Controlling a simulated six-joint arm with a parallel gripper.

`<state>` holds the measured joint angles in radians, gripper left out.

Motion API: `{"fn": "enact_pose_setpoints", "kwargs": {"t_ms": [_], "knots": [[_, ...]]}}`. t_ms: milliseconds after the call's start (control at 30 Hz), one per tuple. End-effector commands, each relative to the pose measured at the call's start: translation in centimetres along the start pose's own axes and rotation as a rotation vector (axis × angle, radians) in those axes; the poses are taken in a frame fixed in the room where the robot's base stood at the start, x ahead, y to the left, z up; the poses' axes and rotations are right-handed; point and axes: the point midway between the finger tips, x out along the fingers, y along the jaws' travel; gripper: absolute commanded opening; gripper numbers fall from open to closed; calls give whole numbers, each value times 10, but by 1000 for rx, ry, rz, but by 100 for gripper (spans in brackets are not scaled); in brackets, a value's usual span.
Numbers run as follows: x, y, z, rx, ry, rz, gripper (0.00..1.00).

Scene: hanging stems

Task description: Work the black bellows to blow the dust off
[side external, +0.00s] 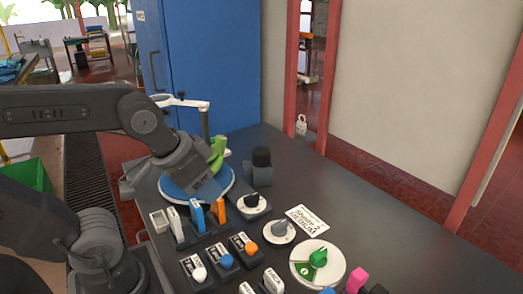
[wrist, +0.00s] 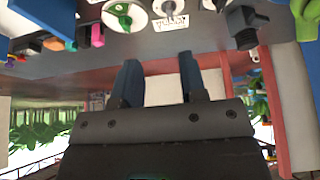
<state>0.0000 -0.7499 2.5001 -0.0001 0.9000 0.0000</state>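The black bellows appears to be the black ribbed-looking cylinder on a dark grey block (side external: 262,157) at the table's back edge. It also seems to show in the wrist view (wrist: 243,25), at upper right. My gripper (wrist: 160,75) has its two fingers apart with nothing between them. In the side view its dark end (side external: 205,185) is low over a round blue disc (side external: 178,193), left of the bellows and apart from it. A green object (side external: 217,150) stands behind my gripper, partly hidden. No dust can be made out.
Black and grey knobs (side external: 280,229), a green dial (side external: 318,258), coloured switches (side external: 222,256) and a printed card (side external: 307,220) crowd the near table. A white ring on a post (side external: 182,102) stands behind my wrist.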

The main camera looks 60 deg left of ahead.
Motion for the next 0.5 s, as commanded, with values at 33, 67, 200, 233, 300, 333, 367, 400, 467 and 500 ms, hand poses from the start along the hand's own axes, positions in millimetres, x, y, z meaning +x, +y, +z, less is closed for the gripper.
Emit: {"fn": "enact_pose_setpoints", "kwargs": {"t_ms": [33, 67, 200, 233, 300, 333, 367, 400, 467, 500], "knots": [[0, 0, 0, 0, 0, 0, 34], [0, 0, 0, 0, 0, 0, 31], [0, 0, 0, 0, 0, 0, 18], [0, 0, 0, 0, 0, 0, 15], [0, 0, 0, 0, 0, 0, 8], [0, 0, 0, 0, 0, 0, 5], [0, 0, 0, 0, 0, 0, 2], [0, 0, 0, 0, 0, 0, 0], [0, 0, 0, 0, 0, 0, 0], [0, 0, 0, 0, 0, 0, 0]]}}
